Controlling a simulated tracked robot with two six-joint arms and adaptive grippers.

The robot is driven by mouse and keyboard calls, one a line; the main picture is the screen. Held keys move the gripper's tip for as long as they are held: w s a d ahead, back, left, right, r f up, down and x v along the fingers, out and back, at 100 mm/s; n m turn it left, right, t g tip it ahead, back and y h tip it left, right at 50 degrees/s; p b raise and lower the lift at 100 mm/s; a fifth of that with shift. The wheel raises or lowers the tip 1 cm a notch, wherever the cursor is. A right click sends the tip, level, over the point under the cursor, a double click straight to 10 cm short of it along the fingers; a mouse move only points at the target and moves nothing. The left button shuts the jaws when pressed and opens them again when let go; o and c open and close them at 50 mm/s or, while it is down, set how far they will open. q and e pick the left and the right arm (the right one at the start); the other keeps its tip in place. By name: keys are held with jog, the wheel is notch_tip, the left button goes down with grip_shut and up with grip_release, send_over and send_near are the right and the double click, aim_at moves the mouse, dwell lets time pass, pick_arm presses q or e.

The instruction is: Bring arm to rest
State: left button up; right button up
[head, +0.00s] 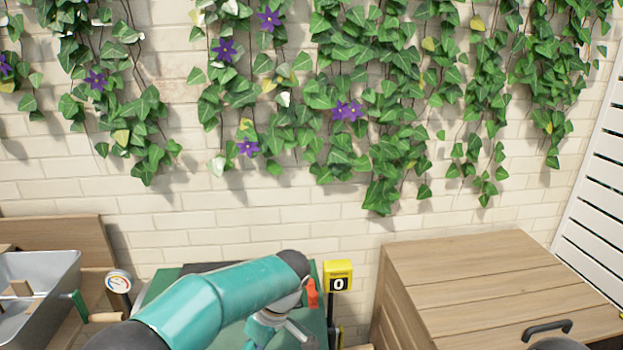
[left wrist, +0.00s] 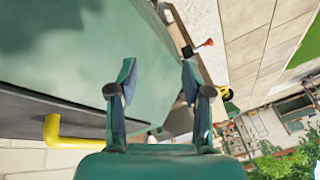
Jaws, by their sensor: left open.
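My left arm comes in from the lower left in the head view and bends down at its wrist, in front of a green surface (head: 160,289). The left gripper is mostly hidden there behind or below the arm. In the left wrist view my left gripper (left wrist: 158,75) is open, its two fingers apart with nothing between them. A large green surface (left wrist: 70,45) fills the upper left of that view; I cannot tell its distance from the fingers. My right gripper is not in view.
A yellow box marked 0 (head: 338,275) stands right of the arm's wrist. A wooden chest (head: 480,280) is at the right, a grey metal tub (head: 50,267) and a round gauge (head: 118,281) at the left. Behind is a brick wall (head: 240,220) with hanging ivy.

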pick_arm(q)
jog(key=s+a+f+g+h+b, duration=0.1)
jog(key=s+a+f, duration=0.1)
jog(key=s+f, duration=0.35)
jog(key=s+a+f+m+g+h+b, duration=0.1)
jog(key=s+a+f+g+h, duration=0.15)
jog(key=f, duration=0.65)
jog(key=s+a+f+g+b, duration=0.1)
jog(key=s+f, duration=0.3)
jog(key=f, duration=0.3)
jog(key=s+d+f+m+t+h+b, duration=0.1)
jog(key=s+d+f+m+h, duration=0.2)
jog(key=s+f, duration=0.35)
jog(key=s+d+f+m+t+h+b, duration=0.1)
jog(key=s+d+f+m+t+h, duration=0.15)
jog(key=s, duration=0.65)
jog(key=w+m+t, duration=0.1)
jog(key=w+m, duration=0.2)
jog(key=w+f+m+t, duration=0.1)
jog(key=shift+w+a+t+y, duration=0.2)
jog(key=shift+w+t+y, duration=0.1)
jog(key=shift+w, duration=0.1)
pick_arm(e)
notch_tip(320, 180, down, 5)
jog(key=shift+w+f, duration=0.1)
pick_arm(q)
jog(key=shift+f, duration=0.1)
